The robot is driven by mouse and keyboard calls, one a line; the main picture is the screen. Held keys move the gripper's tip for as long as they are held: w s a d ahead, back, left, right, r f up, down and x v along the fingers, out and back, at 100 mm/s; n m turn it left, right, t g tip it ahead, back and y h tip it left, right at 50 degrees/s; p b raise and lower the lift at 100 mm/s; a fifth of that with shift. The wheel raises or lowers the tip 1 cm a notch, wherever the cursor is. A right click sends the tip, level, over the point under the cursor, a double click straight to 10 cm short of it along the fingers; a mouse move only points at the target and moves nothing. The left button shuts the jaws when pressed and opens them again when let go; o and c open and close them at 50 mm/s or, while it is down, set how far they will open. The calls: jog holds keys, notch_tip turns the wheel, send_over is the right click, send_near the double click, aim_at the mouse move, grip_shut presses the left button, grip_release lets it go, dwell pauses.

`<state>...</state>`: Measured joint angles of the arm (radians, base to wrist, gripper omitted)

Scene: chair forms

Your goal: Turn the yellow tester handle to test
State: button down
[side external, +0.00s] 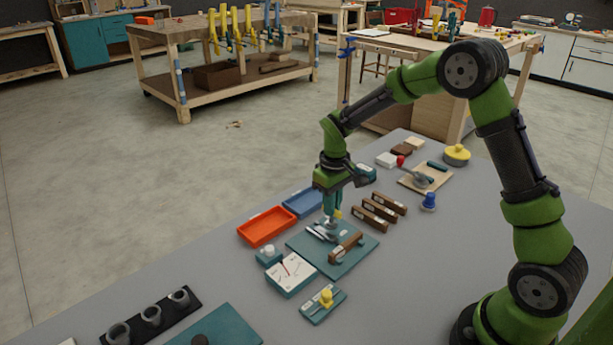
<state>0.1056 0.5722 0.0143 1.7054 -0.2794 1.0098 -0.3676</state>
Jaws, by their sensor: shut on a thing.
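A small teal unit (318,306) with a pale label lies on the grey table in front, and a yellow handle (326,297) stands up from it. Behind it to the left is a white meter box (291,272) with a dial face. My gripper (330,225) points down over a teal board (318,262), behind and apart from the yellow handle. It is shut on a small grey metal part, whose shape is mostly hidden by the fingers. A small yellow bit shows beside the fingers; I cannot tell what it belongs to.
A wooden bar (346,247) lies on the teal board. An orange tray (267,226) and a blue tray (303,202) lie behind it. Several brown blocks stand to the right. A black rack (151,318) with grey rings is front left.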

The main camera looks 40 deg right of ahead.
jog(key=shift+r, duration=0.1)
jog(key=c, duration=1.2)
grip_release()
jog(key=shift+o, duration=0.2)
notch_tip(320, 180, up, 17)
jog(key=s+a+r+m+t+y, duration=0.1)
jog(key=s+a+m+t, duration=0.1)
jog(key=s, duration=0.8)
jog(key=s+a+r+m+t+y, duration=0.1)
jog(key=s+a+t, duration=0.4)
jog(key=s, duration=0.5)
jog(key=shift+s+a+m, duration=0.25)
jog(key=shift+s+m, duration=0.1)
jog(key=shift+m, duration=0.25)
